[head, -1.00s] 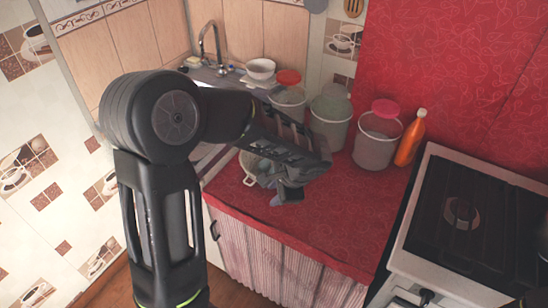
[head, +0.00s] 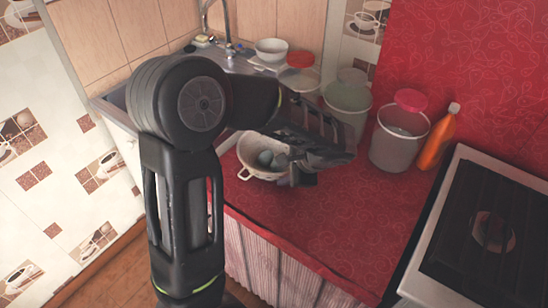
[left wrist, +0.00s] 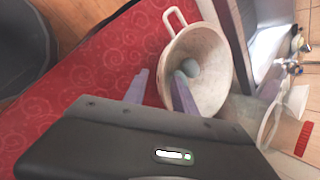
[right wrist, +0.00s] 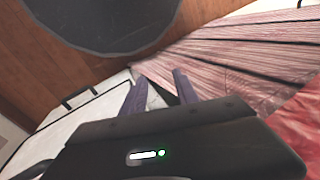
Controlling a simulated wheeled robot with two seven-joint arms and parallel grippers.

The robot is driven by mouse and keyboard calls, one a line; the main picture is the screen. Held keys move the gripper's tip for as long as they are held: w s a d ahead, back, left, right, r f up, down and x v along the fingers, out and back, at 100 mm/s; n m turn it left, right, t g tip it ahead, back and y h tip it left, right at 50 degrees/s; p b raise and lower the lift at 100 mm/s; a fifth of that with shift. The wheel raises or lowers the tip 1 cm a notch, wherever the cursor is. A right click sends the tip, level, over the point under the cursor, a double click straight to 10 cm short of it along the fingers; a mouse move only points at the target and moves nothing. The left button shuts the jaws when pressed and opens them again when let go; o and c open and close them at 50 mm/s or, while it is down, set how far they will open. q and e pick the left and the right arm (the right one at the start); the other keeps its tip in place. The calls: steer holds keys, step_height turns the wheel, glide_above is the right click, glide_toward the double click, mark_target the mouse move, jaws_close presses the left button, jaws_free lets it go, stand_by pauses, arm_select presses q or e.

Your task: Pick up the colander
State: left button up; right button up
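The cream colander (head: 256,172), with a loop handle on its near-left side, stands on the red counter. The left gripper (left wrist: 160,90) is open; contact cannot be told. My right gripper (right wrist: 158,88) is open and empty, low near the striped curtain.
Lidded buckets (head: 398,145) and an orange bottle (head: 437,138) stand behind and right of the colander. The stove (head: 490,230) is at the right. A white bowl (head: 271,50) sits by the sink at the back. The red counter (head: 330,225) in front is clear.

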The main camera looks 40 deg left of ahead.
mark_target(266, 181)
arm_select(q)
steer(key=shift+x, duration=1.35)
steer(key=p+x, duration=0.1)
steer(key=x, duration=0.4)
steer(key=shift+w+a, duration=0.15)
steer(key=shift+c, duration=0.4)
jaws_close()
steer(key=shift+r, duration=0.1)
stand_by(0.5)
